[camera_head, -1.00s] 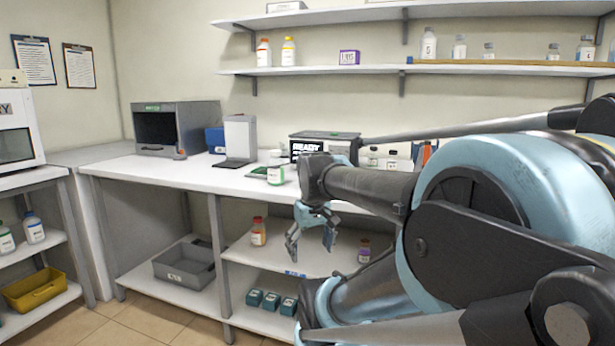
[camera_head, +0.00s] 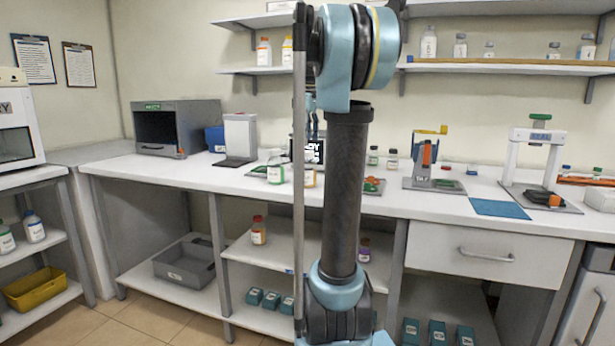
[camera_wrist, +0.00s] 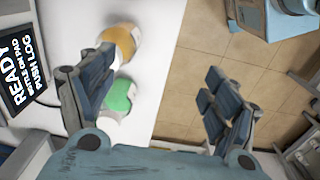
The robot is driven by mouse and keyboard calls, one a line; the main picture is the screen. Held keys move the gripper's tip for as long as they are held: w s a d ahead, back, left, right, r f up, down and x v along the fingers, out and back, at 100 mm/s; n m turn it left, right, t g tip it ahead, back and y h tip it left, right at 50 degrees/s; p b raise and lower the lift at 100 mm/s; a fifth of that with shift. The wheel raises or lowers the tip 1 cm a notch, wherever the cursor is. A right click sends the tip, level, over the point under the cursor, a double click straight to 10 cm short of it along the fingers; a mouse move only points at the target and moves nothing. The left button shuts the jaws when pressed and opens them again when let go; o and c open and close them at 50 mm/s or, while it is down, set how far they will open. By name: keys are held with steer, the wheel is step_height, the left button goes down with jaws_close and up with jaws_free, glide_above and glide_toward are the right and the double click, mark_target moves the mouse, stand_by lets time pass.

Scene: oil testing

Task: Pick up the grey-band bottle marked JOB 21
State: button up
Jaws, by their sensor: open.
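I cannot make out a grey band or a JOB 21 mark on any bottle. My gripper (camera_wrist: 158,75) is open and empty in the wrist view. Neither is between the fingers.
A black display (camera_wrist: 22,72) reading READY stands beside the bottles. Small bottles (camera_head: 392,160) stand farther back on the bench. Bottles (camera_head: 428,42) line the wall shelf. Open floor (camera_wrist: 195,105) shows beyond the bench edge.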

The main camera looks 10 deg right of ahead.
mark_target(308, 168)
steer(key=w+d+r+n, duration=0.3)
steer(key=w+r, duration=0.1)
steer(key=w, duration=0.4)
steer(key=f, duration=1.7)
steer(key=shift+a+f, duration=0.1)
steer(key=shift+a, duration=0.15)
steer(key=c, duration=1.5)
